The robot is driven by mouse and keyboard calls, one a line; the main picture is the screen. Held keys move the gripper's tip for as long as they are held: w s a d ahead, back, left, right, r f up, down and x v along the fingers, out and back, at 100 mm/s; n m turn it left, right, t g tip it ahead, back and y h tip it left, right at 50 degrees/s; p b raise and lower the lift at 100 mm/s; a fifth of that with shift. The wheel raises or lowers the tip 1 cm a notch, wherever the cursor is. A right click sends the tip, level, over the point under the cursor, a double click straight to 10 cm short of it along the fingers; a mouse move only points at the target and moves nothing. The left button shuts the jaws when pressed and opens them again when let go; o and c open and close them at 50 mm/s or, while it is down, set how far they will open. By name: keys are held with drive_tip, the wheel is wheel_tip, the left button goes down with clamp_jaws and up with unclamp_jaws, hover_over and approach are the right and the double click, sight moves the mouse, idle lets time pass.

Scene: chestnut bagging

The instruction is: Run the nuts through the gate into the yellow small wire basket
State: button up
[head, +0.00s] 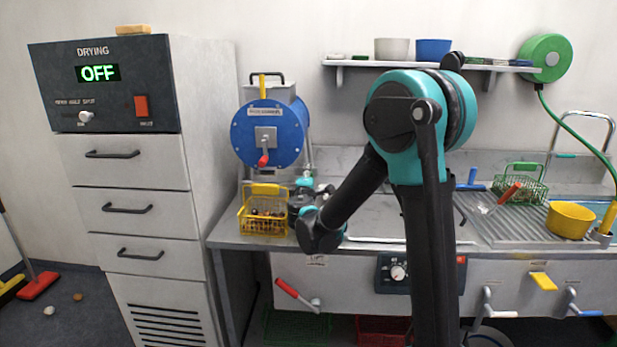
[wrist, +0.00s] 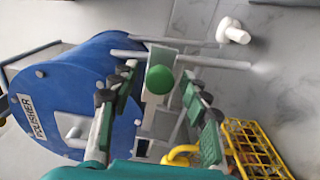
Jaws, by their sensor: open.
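The yellow small wire basket (head: 264,190) stands on the bench below the blue polisher drum (head: 270,135), with brown nuts (head: 268,212) inside. In the wrist view, the basket (wrist: 262,150) is at lower right and the drum (wrist: 85,95) at left. My gripper (head: 304,186) is just right of the basket. In the wrist view, its open fingers (wrist: 158,72) stand on either side of a green knob (wrist: 160,79) on a grey stem. I cannot tell whether they touch it. Whether this knob belongs to the gate, and how the gate stands, is unclear.
A white knobbed part (wrist: 232,31) lies beyond the fingers in the wrist view. The drying cabinet (head: 130,180) stands left of the bench, its display reading OFF. A green wire basket (head: 521,186) and a yellow bowl (head: 571,219) are at the sink side.

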drive_tip(key=shift+w, duration=0.4)
drive_tip(key=shift+c, duration=0.3)
clamp_jaws()
